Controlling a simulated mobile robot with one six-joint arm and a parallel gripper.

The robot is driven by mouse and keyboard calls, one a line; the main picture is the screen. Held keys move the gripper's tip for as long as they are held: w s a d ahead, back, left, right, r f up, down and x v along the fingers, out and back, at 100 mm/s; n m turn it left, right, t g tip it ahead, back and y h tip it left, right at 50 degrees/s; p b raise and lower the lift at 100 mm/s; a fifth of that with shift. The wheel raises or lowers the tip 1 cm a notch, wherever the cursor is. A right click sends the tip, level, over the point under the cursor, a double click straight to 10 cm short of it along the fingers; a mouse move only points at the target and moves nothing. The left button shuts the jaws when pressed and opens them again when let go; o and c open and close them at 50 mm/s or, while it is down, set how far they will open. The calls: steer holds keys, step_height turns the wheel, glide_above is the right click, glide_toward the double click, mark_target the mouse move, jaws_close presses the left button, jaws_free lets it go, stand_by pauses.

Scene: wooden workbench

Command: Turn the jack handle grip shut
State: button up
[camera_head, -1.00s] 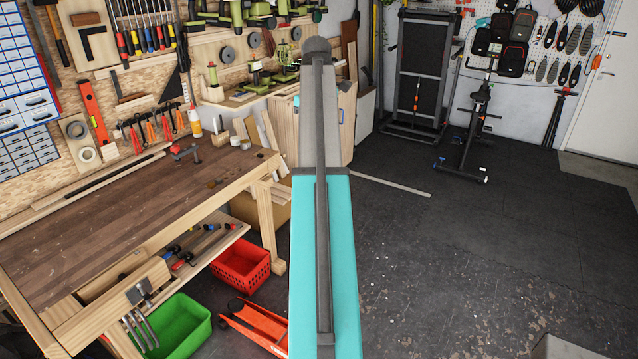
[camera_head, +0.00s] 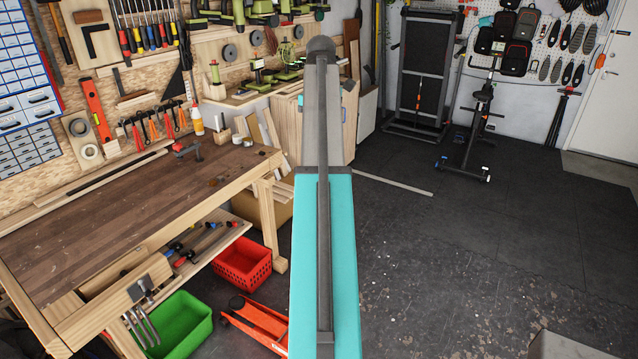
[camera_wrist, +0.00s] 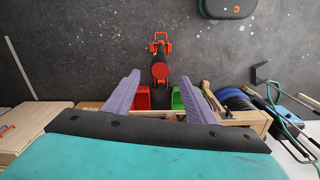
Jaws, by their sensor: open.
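The orange floor jack (camera_head: 255,324) stands on the dark floor beside the workbench, partly hidden behind my arm in the head view. In the wrist view the jack's orange frame (camera_wrist: 160,42) shows beyond my gripper, with a dark upright part and a round red end (camera_wrist: 160,70) nearer the camera. I cannot tell for sure which part is the handle grip. My gripper (camera_wrist: 160,74) has its two purple fingers spread wide, one on each side of the jack in the picture, with nothing visibly held. The gripper is not visible in the head view.
The wooden workbench (camera_head: 110,215) fills the left, with a red bin (camera_head: 243,264) and a green bin (camera_head: 180,328) below it. A treadmill (camera_head: 418,70) and an exercise bike (camera_head: 478,110) stand at the back. The floor to the right is mostly clear.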

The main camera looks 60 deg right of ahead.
step_height(320, 180, down, 5)
steer(key=b, duration=0.2)
steer(key=shift+f+b, duration=0.1)
steer(key=shift+b, duration=0.3)
steer(key=shift+f+p, duration=0.15)
steer(key=shift+p, duration=0.25)
steer(key=shift+f+p, duration=1.35)
steer(key=shift+f, duration=2.45)
steer(key=c, duration=1)
steer(key=shift+c, duration=0.2)
